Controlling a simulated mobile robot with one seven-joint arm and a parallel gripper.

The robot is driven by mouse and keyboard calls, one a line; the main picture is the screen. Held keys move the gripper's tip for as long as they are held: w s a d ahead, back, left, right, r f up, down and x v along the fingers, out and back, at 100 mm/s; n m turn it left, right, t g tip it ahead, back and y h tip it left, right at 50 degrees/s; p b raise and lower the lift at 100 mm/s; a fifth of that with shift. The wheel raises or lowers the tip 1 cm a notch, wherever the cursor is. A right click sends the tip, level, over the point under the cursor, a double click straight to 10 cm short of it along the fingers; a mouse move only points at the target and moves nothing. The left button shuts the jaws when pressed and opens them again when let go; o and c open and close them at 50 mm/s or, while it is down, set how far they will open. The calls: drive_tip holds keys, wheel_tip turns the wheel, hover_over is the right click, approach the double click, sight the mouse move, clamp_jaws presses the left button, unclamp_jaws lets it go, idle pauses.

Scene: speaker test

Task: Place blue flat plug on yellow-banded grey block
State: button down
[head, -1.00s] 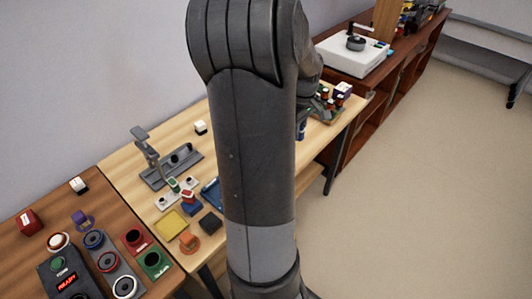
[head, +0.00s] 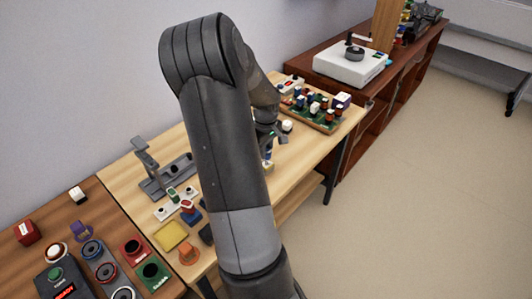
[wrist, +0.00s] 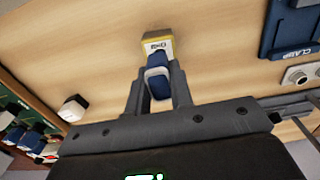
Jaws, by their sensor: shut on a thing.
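The blue flat plug (wrist: 158,87) is between the two fingers of my gripper (wrist: 158,98) in the wrist view, shut on it. The yellow-banded grey block (wrist: 157,41) shows just beyond the plug, with a yellow edge and a small dark label on a pale face. The plug overlaps the block's near part in this view. I cannot tell whether they touch. In the head view my arm hides much of the table, and the gripper area is small and partly covered.
A board with several coloured parts (head: 318,112) stands beyond my gripper. A grey stand (head: 152,168), a yellow pad (head: 170,235) and an orange part (head: 188,252) are on the left. The wrist view shows a white-topped block (wrist: 73,108) and a blue clamp plate (wrist: 291,30).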

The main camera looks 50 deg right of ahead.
drive_tip(key=shift+f, duration=0.7)
drive_tip(key=shift+f, duration=0.1)
drive_tip(key=c, duration=1.3)
unclamp_jaws()
wheel_tip(320, 180, up, 12)
drive_tip(key=shift+r, duration=0.15)
